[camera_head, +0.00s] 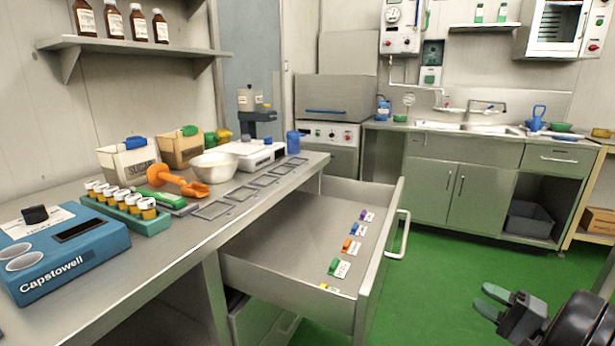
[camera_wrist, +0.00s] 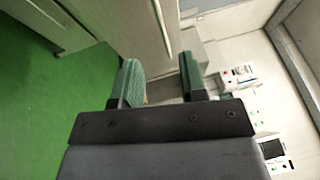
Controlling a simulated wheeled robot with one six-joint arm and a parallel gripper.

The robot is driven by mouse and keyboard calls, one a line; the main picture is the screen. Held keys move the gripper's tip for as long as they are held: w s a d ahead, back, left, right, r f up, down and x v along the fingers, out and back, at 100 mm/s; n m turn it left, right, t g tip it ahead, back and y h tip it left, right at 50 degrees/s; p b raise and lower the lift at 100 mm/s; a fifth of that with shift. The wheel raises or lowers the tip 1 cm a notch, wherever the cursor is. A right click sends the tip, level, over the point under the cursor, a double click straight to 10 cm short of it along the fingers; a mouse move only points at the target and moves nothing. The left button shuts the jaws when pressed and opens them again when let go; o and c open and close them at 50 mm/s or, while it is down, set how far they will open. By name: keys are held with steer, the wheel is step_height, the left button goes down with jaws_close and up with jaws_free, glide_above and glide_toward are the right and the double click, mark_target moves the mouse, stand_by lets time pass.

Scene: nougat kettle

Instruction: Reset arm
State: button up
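My gripper (camera_head: 490,301) is at the lower right of the head view, over the green floor and right of the open drawer. Its two green-padded fingers stand apart in the wrist view (camera_wrist: 161,82), with nothing held between them. The wrist view is turned on its side and shows floor, cabinet fronts and wall beyond the fingers. My gripper touches nothing that I can see.
An open drawer (camera_head: 290,235) with several coloured tags juts out from the left counter (camera_head: 190,232). The counter holds a blue Capstowell device (camera_head: 62,245), a vial rack, an orange scoop and a white bowl (camera_head: 214,166). Green floor (camera_head: 440,270) is clear before the sink cabinets (camera_head: 455,185).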

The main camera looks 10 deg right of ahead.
steer(key=w+a+r+n+g+p, duration=0.1)
steer(key=a+r+n+g+p, duration=0.1)
steer(key=a+r+g+p, duration=0.35)
steer(key=a+r+n+g+h+p, duration=0.1)
steer(key=a+r+g+p, duration=0.15)
steer(key=a, duration=0.65)
steer(key=w+a+r+n+g+p, duration=0.1)
steer(key=a+r+n+g+p, duration=0.15)
steer(key=a+g+p, duration=0.4)
steer(key=s+a+r+n+t+h+p, duration=0.1)
steer(key=s+a+r+n+h+p, duration=0.2)
steer(key=a+r+h+p, duration=0.1)
steer(key=s+a+r+n+t+h+p, duration=0.1)
steer(key=s+a+r+n+h+p, duration=0.2)
steer(key=r+p, duration=0.6)
steer(key=s+a+r+h, duration=0.1)
steer(key=a+h, duration=0.1)
steer(key=h, duration=0.1)
steer(key=shift+s+a+r+n, duration=0.15)
steer(key=shift+s+a+n, duration=0.1)
steer(key=shift+n, duration=0.1)
steer(key=shift+d, duration=0.1)
